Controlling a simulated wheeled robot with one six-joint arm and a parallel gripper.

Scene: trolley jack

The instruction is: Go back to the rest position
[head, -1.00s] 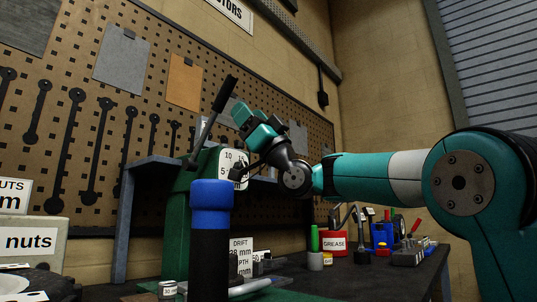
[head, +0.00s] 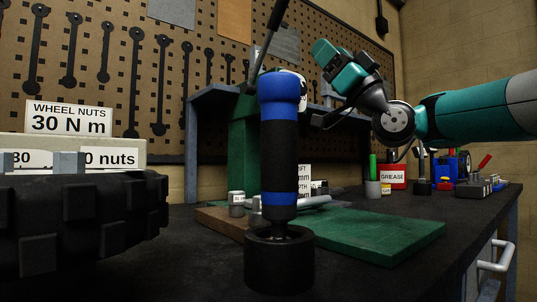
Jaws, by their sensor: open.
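My gripper (head: 333,58) is raised above the bench at the upper middle of the head view, with teal fingers pointing up and left. It is open, and nothing shows between its fingers. My teal arm reaches in from the right edge. A blue-and-black upright handle-like tool (head: 281,160) stands in a black round base (head: 279,262) in front, left of and apart from my gripper. It partly hides a green press (head: 243,150) with a long dark lever (head: 271,35) behind it.
A black bench (head: 420,275) carries a green mat (head: 385,235), a grease tin (head: 392,175) and small tools at right. A knobbly black tyre (head: 80,220) fills the left front, before a "wheel nuts" sign (head: 68,118). A pegboard (head: 110,20) with hanging spanners stands behind.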

